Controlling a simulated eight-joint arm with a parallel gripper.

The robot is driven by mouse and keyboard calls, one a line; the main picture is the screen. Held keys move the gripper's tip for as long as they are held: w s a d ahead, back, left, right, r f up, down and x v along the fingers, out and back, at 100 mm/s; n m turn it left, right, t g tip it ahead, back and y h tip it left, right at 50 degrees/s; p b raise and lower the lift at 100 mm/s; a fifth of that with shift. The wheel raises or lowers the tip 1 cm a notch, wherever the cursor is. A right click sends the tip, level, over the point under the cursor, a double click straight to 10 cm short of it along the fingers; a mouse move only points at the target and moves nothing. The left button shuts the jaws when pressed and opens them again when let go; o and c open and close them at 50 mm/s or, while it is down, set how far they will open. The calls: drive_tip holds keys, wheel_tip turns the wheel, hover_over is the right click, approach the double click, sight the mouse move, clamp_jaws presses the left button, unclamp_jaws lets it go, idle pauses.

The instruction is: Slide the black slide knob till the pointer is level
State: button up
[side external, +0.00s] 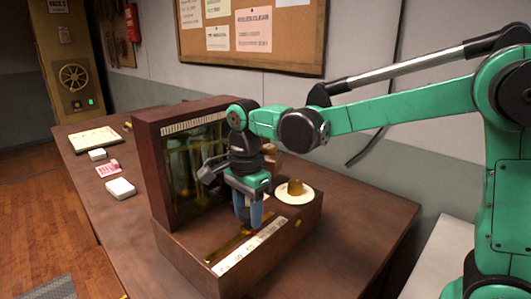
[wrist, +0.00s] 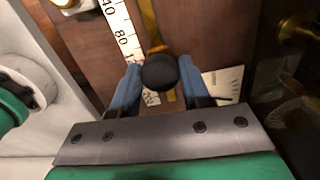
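I cannot make out the pointer; a white card with tick marks (wrist: 224,82) shows beside the right finger.
The wooden instrument (side external: 160,187) has an upright glass-fronted case behind my gripper. A white dish with a brass weight (side external: 294,191) stands right of my gripper. Papers and a white box (side external: 120,188) lie left on the table (side external: 82,178). A wall with a corkboard (side external: 203,60) stands behind.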

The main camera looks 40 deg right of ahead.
drive_tip(key=shift+c, duration=0.5)
drive_tip(key=shift+d, duration=0.15)
drive_tip(key=shift+w+d, duration=0.15)
drive_tip(key=shift+d, duration=1.15)
drive_tip(key=o, duration=1)
drive_tip(key=shift+c, duration=0.2)
